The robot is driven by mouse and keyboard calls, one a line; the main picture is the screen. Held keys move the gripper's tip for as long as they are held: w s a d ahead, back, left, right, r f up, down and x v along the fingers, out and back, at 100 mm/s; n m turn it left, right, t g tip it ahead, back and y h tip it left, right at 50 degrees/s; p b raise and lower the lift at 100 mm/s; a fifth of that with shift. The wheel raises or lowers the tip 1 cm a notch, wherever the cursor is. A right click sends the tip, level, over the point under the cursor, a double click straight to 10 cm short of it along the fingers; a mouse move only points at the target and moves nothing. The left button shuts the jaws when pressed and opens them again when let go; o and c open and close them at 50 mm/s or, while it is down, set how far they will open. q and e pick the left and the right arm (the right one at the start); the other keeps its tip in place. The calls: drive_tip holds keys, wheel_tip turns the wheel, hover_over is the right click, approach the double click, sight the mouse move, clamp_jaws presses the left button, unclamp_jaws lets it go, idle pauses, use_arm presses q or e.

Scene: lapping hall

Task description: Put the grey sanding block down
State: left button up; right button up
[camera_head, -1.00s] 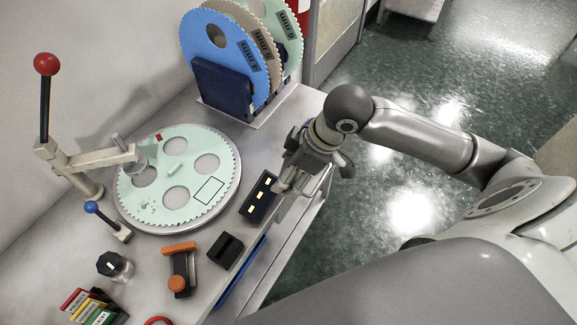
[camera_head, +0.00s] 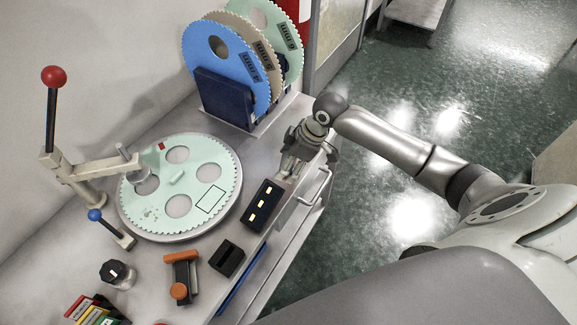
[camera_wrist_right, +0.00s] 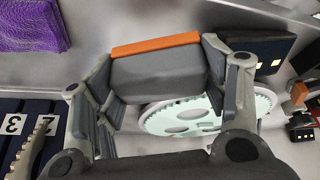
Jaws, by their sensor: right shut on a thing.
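The grey sanding block (camera_wrist_right: 158,78) is a dark grey block with an orange strip along its upper edge, seen large in the right wrist view. My right gripper (camera_wrist_right: 165,85) is shut on it, with a finger at each end. In the head view my right gripper (camera_head: 290,172) is over the right side of the bench, behind the black box with yellow lights. The block cannot be made out there. The wrist view does not show clearly whether the block touches the bench top. My left gripper is not in view.
The bench (camera_head: 262,150) carries a mint toothed disc (camera_head: 182,210), a black box with yellow lights (camera_head: 262,207), a small black holder (camera_head: 227,258) and a disc rack (camera_head: 223,98). A purple pad (camera_wrist_right: 33,25) shows in the wrist view. A rail edges the bench's right side.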

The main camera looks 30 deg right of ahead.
drive_tip(key=shift+w+d+f, duration=0.25)
drive_tip(key=shift+w+f, duration=0.35)
drive_tip(key=shift+f, duration=0.1)
drive_tip(key=shift+f+p, duration=0.55)
drive_tip(key=shift+f, duration=1.05)
drive_tip(key=o, duration=0.6)
drive_tip(key=shift+f, duration=0.15)
drive_tip(key=b+v, duration=0.1)
drive_tip(key=v, duration=1.1)
